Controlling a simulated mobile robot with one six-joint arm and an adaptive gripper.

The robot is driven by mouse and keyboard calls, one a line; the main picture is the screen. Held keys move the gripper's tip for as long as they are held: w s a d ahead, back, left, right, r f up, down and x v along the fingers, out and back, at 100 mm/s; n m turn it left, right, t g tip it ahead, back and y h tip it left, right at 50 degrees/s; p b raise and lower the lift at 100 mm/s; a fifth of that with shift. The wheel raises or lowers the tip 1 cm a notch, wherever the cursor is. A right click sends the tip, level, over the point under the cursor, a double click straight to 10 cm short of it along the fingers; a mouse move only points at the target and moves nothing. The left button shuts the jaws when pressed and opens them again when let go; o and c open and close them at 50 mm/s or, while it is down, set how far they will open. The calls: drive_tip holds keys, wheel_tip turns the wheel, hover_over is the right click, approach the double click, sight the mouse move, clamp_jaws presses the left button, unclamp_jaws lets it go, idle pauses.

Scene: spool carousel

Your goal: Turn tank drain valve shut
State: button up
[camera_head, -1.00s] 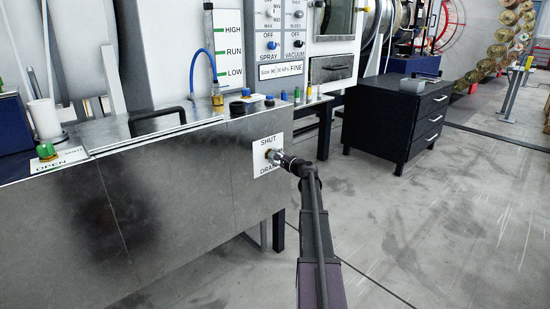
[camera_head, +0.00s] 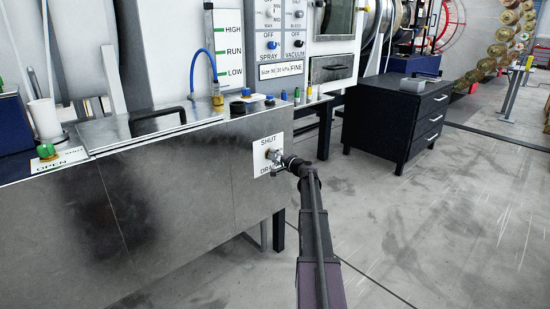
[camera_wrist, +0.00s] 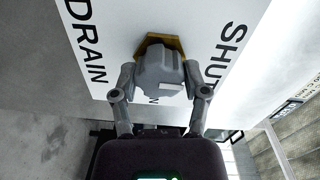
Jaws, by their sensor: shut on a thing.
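The drain valve (camera_head: 273,154) sticks out of the tank's front wall, on a white plate (camera_head: 264,143) lettered SHUT at the top and DRAIN at the bottom. In the wrist view the valve (camera_wrist: 160,72) is a grey body in front of a brass hex collar. My gripper (camera_wrist: 161,88) has one finger on each side of it and is closed on it. In the head view my gripper (camera_head: 283,161) reaches the valve from the right and partly covers it and the lettering. The valve's exact angle is hard to tell.
The metal tank (camera_head: 170,210) fills the left, with a lid handle (camera_head: 158,115) and a green knob (camera_head: 46,151) marked OPEN on top. A blue hose (camera_head: 211,63) stands behind. A black drawer cabinet (camera_head: 396,120) is at the right. The floor right of my arm is clear.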

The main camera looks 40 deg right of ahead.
drive_tip(key=shift+w, duration=0.15)
drive_tip(key=o, duration=1.2)
drive_tip(key=shift+c, duration=0.2)
